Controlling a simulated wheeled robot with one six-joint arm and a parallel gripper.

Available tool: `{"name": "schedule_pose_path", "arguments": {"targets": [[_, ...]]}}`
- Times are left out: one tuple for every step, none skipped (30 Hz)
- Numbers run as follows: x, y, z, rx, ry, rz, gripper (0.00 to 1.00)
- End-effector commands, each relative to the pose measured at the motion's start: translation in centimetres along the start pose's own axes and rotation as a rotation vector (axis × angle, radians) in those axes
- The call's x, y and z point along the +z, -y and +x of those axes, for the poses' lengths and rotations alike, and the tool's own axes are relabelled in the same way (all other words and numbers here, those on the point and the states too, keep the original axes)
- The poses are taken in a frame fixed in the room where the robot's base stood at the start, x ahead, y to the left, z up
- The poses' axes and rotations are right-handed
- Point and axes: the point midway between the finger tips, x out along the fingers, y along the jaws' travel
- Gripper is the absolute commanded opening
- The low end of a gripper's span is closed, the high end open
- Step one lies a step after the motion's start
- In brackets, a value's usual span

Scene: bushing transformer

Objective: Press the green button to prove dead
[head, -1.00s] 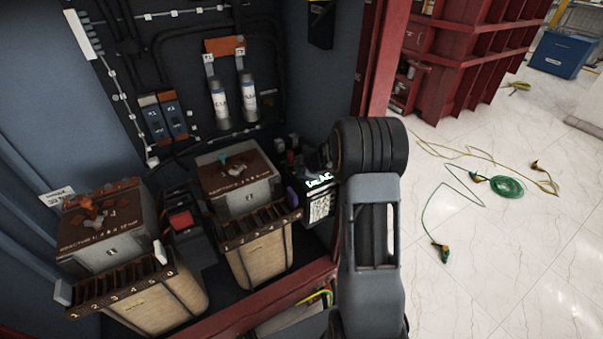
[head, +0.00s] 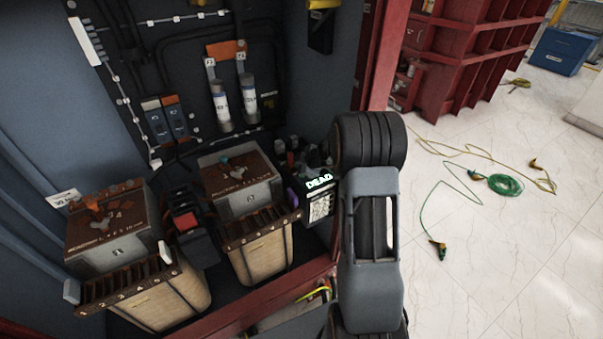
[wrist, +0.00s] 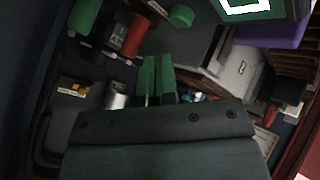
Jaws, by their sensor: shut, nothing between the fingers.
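The dark tester box (head: 320,207) stands in the cabinet, left of my arm in the head view. Its lit display (head: 319,183) reads DEAD. In the wrist view, part of its bright display (wrist: 246,6) and purple side (wrist: 270,35) show at the top right. A round green button-like piece (wrist: 181,15) lies at the top middle of the wrist view, apart from my fingertips in the picture. My gripper (wrist: 157,60) is shut and empty, its fingers tinted green. In the head view my arm hides most of the gripper, and any contact cannot be told.
A red cylinder (wrist: 134,35) and a green cylinder (wrist: 88,15) stand near the fingers in the wrist view. Two transformer boxes (head: 240,182) (head: 112,235) fill the cabinet to the left. The red cabinet frame (head: 374,60) rises beside my arm. Cables (head: 505,184) lie on the open floor right.

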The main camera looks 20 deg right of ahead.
Motion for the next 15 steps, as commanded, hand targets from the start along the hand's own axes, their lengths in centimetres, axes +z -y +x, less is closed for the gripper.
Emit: {"name": "schedule_pose_path", "arguments": {"targets": [[-0.5,-0.5,-0.7,0.000,0.000,0.001,0.00],[-0.6,-0.6,-0.8,0.000,0.000,0.001,0.00],[-0.8,-0.8,-1.1,0.000,0.000,0.001,0.00],[-0.9,-0.9,-1.3,0.000,0.000,0.001,0.00],[-1.1,-1.1,-1.5,0.000,0.000,0.001,0.00],[-1.2,-1.2,-1.7,0.000,0.000,0.001,0.00],[-1.4,-1.4,-1.9,0.000,0.000,0.001,0.00],[-1.5,-1.5,-2.1,0.000,0.000,0.001,0.00],[-1.7,-1.7,-2.3,0.000,0.000,0.001,0.00],[-1.8,-1.8,-2.5,0.000,0.000,0.000,0.00],[-1.9,-1.9,-2.6,0.000,0.000,0.000,0.00],[-2.0,-2.0,-2.7,0.000,0.000,0.000,0.00],[-2.0,-2.0,-2.8,0.000,0.000,0.000,0.00],[-2.0,-2.0,-2.8,0.000,0.000,0.000,0.00],[-2.1,-2.1,-2.8,0.000,0.000,0.000,0.00]]}}
